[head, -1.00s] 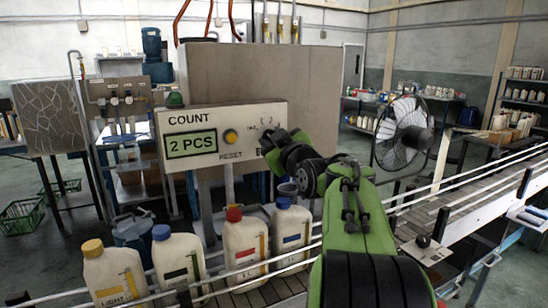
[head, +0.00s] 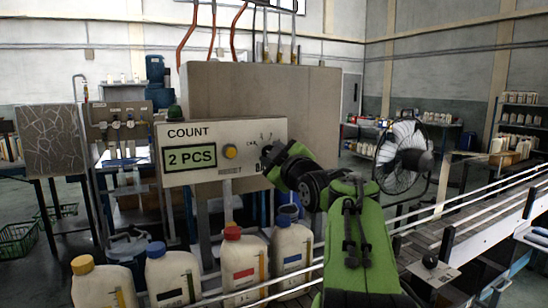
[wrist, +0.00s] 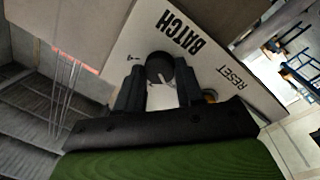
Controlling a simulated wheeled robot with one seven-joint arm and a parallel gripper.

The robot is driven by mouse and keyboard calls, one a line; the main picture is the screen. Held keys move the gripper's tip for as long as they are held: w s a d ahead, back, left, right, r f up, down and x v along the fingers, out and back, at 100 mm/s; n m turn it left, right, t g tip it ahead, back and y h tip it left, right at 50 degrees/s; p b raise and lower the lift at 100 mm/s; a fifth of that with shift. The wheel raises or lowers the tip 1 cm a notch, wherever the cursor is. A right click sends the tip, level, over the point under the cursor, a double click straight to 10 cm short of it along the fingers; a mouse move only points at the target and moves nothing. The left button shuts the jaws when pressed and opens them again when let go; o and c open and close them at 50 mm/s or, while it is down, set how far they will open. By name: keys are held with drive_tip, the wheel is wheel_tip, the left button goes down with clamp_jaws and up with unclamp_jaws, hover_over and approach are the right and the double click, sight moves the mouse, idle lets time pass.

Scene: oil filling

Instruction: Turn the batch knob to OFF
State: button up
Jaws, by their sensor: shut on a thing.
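The control panel (head: 205,178) is a pale box face with a COUNT display (head: 190,159) reading 2 PCS. The black round batch knob (wrist: 159,66) with a pale pointer line sits beside the word BATCH in the wrist view. My gripper (wrist: 160,80) is shut on the knob, with one dark finger on each side. In the head view my gripper (head: 268,155) is at the panel's right end and hides most of the knob and part of the BATCH lettering. The marks around the knob are too small to read surely.
A yellow reset button (head: 230,151) is left of my gripper on the panel. Several bottles, including a red-capped one (head: 240,262), stand along the conveyor rail below. A fan (head: 403,155) stands to the right. The wrist view shows the panel's edge close by.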

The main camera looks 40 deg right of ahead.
drive_tip(key=o, duration=1)
drive_tip(key=shift+o, duration=0.2)
drive_tip(key=shift+s, duration=0.1)
drive_tip(key=b+v, duration=0.1)
drive_tip(key=v, duration=1.4)
drive_tip(key=shift+s+b, duration=0.25)
drive_tip(key=shift+b, duration=0.1)
drive_tip(key=shift+a, duration=0.1)
